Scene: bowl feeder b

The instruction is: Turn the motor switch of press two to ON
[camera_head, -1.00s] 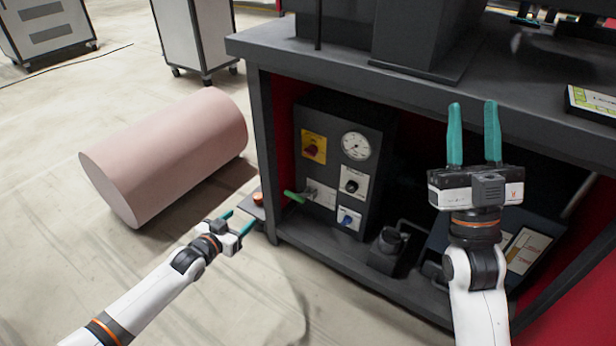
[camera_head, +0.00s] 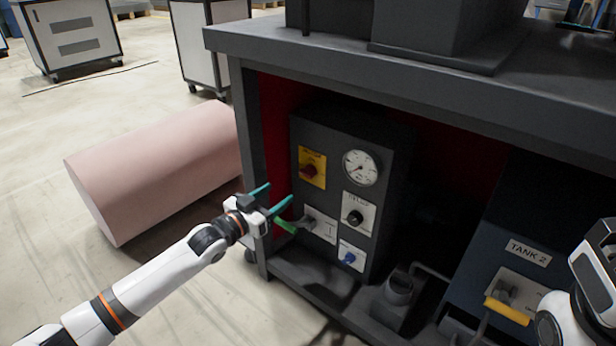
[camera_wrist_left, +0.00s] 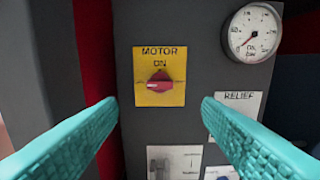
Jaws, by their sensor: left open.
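The motor switch (camera_head: 309,171) is a red knob on a yellow plate, at the upper left of a dark control box under the bench. In the left wrist view the knob (camera_wrist_left: 159,84) sits mid-frame with its grip roughly horizontal, below the words MOTOR and ON. My left gripper (camera_head: 279,193) is open and empty, in front of the box and left of the switch in the head view. In the wrist view its teal fingers (camera_wrist_left: 159,101) stand either side of the plate, apart from the knob. Only part of my right arm shows at the right edge; its fingers are out of frame.
A dark TANK 2 unit (camera_head: 520,240) stands right. A pink cylinder (camera_head: 150,170) lies left.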

